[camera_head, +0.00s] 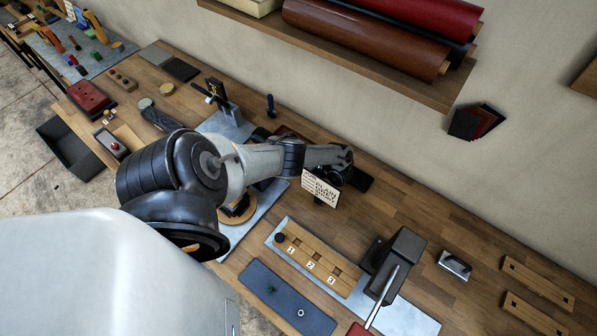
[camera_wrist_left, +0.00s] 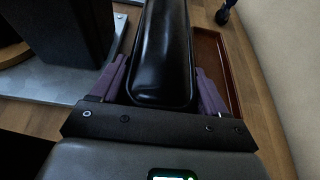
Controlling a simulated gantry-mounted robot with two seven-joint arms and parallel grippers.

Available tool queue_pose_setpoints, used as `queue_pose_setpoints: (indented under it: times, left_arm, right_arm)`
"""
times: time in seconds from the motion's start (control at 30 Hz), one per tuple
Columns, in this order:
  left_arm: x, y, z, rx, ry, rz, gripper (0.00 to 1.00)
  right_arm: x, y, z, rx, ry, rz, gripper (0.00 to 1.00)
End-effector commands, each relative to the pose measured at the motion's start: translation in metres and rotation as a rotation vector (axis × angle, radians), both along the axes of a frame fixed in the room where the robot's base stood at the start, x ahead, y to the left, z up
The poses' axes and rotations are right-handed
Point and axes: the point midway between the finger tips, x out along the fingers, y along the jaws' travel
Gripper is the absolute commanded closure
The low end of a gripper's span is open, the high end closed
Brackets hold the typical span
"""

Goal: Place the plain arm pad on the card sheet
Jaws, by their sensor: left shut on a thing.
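My left gripper (camera_wrist_left: 160,85) has its purple fingers on both sides of the plain arm pad (camera_wrist_left: 163,50), a glossy black padded piece. The gripper is shut on it; the pad points away from the wrist camera. A red-brown tray (camera_wrist_left: 210,45) shows beneath and to the right of the pad. In the head view my left arm reaches across the bench and hides most of the gripper and pad. A small card sign (camera_head: 320,188) stands right of the arm; its print is hard to read. I cannot identify the card sheet with certainty. My right gripper is not in view.
A numbered wooden rack (camera_head: 317,262), a dark block (camera_head: 405,255) and a blue-grey mat (camera_head: 285,300) lie at the near right. A shelf (camera_head: 400,83) with leather rolls overhangs the back. Bare wood shows right of the sign.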

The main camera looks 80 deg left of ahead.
Motion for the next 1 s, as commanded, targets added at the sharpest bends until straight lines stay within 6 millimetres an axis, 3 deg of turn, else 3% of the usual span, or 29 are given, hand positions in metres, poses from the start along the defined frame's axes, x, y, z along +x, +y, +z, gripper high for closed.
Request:
queue_pose_setpoints:
  times: [0.27, 0.5, 0.77, 0.8, 0.93, 1.0]
  left_arm:
    - [0.001, 0.000, -0.017, 0.001, 0.000, -0.001, 0.81]
    - [0.001, 0.000, -0.045, 0.000, 0.001, -0.001, 0.81]
    - [0.001, 0.000, -0.046, 0.000, 0.000, -0.001, 0.81]
    - [0.001, -0.001, -0.047, -0.003, -0.002, -0.001, 0.21]
    - [0.001, -0.001, -0.046, -0.002, -0.001, -0.001, 0.01]
    - [0.001, -0.001, -0.046, -0.002, -0.001, -0.001, 0.00]
  right_arm:
    - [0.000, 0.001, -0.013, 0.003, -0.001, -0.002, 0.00]
    - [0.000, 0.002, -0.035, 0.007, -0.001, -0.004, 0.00]
    - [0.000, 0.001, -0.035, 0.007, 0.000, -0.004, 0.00]
    - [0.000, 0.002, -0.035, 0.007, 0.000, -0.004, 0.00]
    - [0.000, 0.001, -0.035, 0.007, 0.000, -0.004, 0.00]
    - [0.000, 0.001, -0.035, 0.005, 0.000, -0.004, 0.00]
